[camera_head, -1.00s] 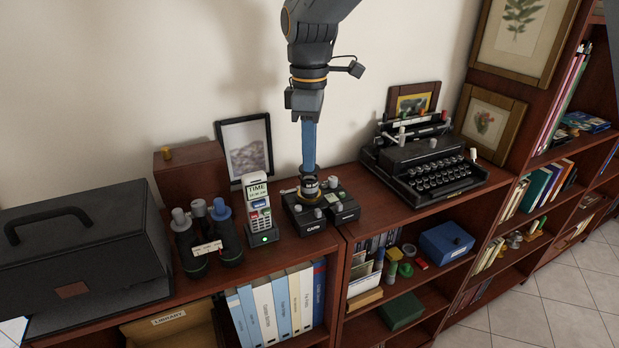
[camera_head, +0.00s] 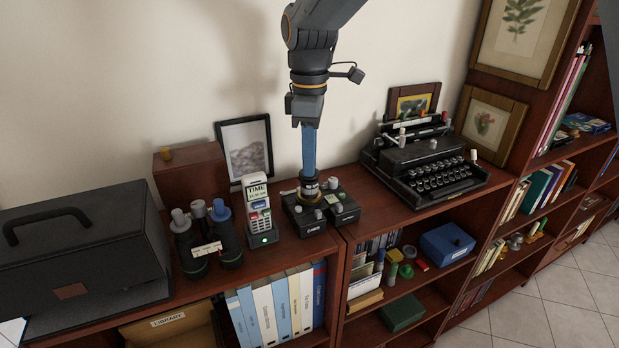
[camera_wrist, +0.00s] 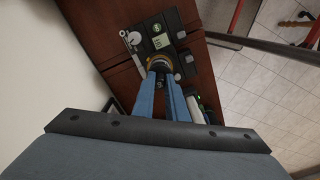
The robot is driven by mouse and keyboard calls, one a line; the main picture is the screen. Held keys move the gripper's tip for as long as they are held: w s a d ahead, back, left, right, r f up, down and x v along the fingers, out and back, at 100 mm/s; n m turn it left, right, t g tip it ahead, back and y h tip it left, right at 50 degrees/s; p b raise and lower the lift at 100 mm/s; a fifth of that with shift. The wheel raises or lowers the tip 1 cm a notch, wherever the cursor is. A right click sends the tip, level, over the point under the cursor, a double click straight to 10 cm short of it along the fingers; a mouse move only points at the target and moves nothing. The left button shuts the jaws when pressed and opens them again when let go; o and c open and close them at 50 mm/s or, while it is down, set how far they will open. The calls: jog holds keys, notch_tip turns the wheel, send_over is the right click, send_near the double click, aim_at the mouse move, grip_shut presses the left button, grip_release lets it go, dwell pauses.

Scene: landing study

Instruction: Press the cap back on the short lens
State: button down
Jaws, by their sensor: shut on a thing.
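The ring also shows in the wrist view (camera_wrist: 160,62). The fingers hide most of the cap, and I cannot tell whether it is fully seated.
A typewriter (camera_head: 425,170) is on the right. A picture frame (camera_head: 245,147) leans on the wall behind. The shelf's front edge is close.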

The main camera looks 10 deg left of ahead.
jog(key=shift+f, duration=0.4)
dwell(0.6)
jog(key=c, duration=1.7)
grip_release()
notch_tip(320, 180, up, 8)
jog(key=b, duration=0.3)
jog(key=shift+f, duration=0.15)
jog(key=s+d+f+m+t, duration=0.1)
jog(key=d+f+m, duration=0.45)
jog(key=d, duration=0.35)
jog(key=d+f+m, duration=0.4)
jog(key=d+f, duration=0.2)
jog(key=d, duration=0.2)
jog(key=s+d+f+m+t, duration=0.2)
jog(key=s+d+f+m, duration=0.75)
jog(key=d, duration=0.25)
jog(key=shift+g, duration=0.8)
jog(key=f+b, duration=0.4)
jog(key=f, duration=0.1)
jog(key=s+f+b, duration=0.1)
jog(key=f+b, duration=0.1)
jog(key=shift+d+f+b, duration=0.25)
jog(key=shift+d+b, duration=0.05)
jog(key=shift+b, duration=0.05)
